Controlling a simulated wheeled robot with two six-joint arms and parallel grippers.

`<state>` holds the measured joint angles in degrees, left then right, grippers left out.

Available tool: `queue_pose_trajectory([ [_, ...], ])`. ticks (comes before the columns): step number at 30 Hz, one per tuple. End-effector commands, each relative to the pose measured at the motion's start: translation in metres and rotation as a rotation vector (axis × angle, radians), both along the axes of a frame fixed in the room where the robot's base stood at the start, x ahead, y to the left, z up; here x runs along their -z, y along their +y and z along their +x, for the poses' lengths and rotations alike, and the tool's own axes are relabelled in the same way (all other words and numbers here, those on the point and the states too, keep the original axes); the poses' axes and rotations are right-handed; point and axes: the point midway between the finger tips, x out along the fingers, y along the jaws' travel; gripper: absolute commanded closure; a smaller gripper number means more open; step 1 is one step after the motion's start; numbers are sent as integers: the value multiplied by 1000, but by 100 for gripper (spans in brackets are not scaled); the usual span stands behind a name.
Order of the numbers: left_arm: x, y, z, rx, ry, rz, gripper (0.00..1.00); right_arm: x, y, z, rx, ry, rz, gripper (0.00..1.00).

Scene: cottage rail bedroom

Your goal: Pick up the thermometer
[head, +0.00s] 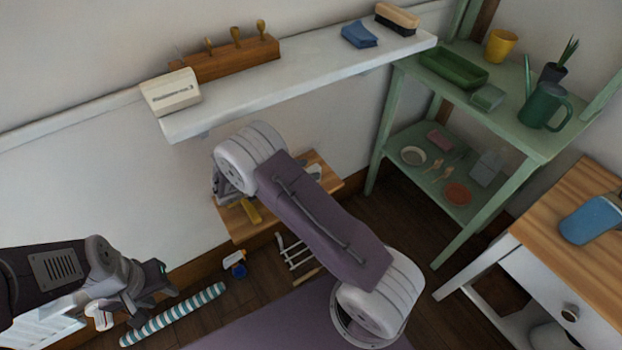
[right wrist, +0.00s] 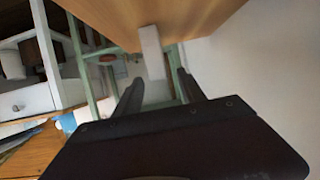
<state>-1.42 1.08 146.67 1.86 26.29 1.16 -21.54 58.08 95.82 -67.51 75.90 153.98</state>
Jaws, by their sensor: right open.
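I cannot tell for certain which thing is the thermometer. A small pale upright piece (head: 314,171) stands on a low wooden shelf (head: 328,181) against the wall, partly hidden by my right arm. In the right wrist view a pale upright bar (right wrist: 151,52) at the wooden surface (right wrist: 160,14) is probably the same piece. My right gripper (right wrist: 160,84) is open and empty, its fingers pointing at the bar, which shows between them, further ahead. In the head view that gripper's fingers are hidden behind my arm. My left gripper (head: 152,282) hangs low at the left; its fingers are unclear.
A yellow thing (head: 250,210) lies on the low shelf. Above is a white wall shelf (head: 300,88) with a white box (head: 171,92). A green rack (head: 470,215) stands right, beside a wood-topped cabinet (head: 560,215). A striped tube (head: 175,314) and a blue thing (head: 235,263) lie below.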

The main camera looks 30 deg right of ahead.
Motion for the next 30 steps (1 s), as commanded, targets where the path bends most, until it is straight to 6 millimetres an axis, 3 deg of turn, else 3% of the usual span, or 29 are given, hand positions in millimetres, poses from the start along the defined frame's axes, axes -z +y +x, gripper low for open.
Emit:
queue_pose_trajectory([
  [4,9,0,0,0,0,0,64,10,-19,2,1,2,0,53],
  [11,8,0,0,0,0,0,64,9,-21,3,-1,1,0,53],
  [16,8,0,0,0,0,0,64,9,-21,3,0,1,1,97],
  [17,8,0,0,0,0,0,64,9,-21,3,0,1,1,100],
  [30,6,0,0,0,0,0,64,1,-21,6,0,-1,1,100],
])
